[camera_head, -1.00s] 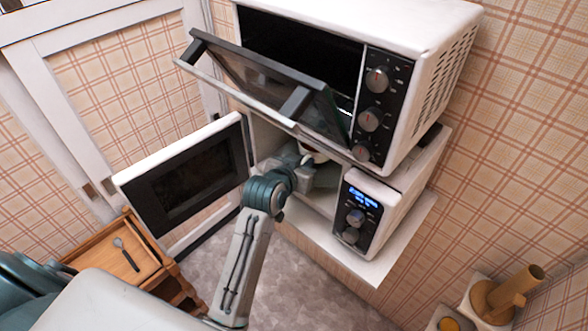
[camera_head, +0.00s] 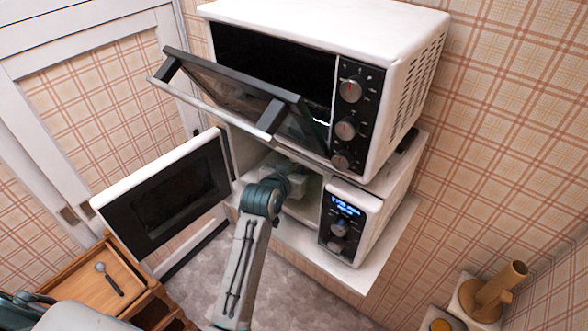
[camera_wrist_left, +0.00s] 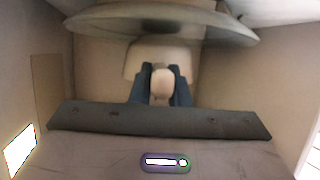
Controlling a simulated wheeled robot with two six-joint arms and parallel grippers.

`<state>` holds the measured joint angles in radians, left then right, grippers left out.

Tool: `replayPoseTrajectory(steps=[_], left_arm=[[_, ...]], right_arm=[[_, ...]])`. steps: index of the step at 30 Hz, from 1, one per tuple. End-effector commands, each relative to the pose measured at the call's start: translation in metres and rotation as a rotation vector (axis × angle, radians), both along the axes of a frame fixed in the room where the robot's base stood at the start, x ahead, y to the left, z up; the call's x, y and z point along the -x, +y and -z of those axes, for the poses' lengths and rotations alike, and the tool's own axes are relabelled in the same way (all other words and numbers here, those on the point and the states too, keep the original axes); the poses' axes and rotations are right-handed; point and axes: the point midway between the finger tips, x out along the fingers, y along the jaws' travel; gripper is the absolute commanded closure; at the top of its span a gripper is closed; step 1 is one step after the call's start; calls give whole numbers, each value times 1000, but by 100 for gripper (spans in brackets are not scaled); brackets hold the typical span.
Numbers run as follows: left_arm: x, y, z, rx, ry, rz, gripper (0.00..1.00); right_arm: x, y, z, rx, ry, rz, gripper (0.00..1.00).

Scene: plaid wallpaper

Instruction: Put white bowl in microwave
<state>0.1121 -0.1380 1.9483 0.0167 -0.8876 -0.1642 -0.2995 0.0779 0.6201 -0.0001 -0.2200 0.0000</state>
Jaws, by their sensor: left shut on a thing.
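The white microwave (camera_head: 362,205) stands under the upper oven with its door (camera_head: 165,195) swung open to the left. My left arm reaches into its opening; the gripper's fingertips are hidden there in the head view. In the left wrist view my left gripper (camera_wrist_left: 161,72) is shut on a pale piece between its dark fingers, which I take as the white bowl (camera_wrist_left: 162,84). Most of the bowl is hidden. A grey-green round disc (camera_wrist_left: 160,25), possibly the turntable, crosses the top of that view. My right gripper is not in view.
A white toaster oven (camera_head: 300,20) sits on top, its glass door (camera_head: 240,95) hanging partly open above my left arm. A wooden cart (camera_head: 95,285) with a spoon (camera_head: 108,278) stands at lower left. A wooden holder (camera_head: 490,290) is at lower right.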

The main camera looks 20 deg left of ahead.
Motion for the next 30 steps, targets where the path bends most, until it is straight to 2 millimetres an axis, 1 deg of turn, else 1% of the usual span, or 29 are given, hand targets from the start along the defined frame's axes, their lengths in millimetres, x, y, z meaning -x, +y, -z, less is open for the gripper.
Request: replayPoseTrajectory(steps=[18, 19, 22, 23, 30], left_arm=[[0, 0, 6, 0, -3, 0, 100], [0, 0, 6, 0, -3, 0, 81], [0, 0, 6, 0, -3, 0, 61], [0, 0, 6, 0, -2, 0, 59], [0, 0, 8, 0, 2, 0, 59]], right_arm=[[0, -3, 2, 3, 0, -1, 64], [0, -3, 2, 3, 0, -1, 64], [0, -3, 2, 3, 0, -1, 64], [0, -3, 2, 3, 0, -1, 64], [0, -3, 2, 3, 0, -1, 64]])
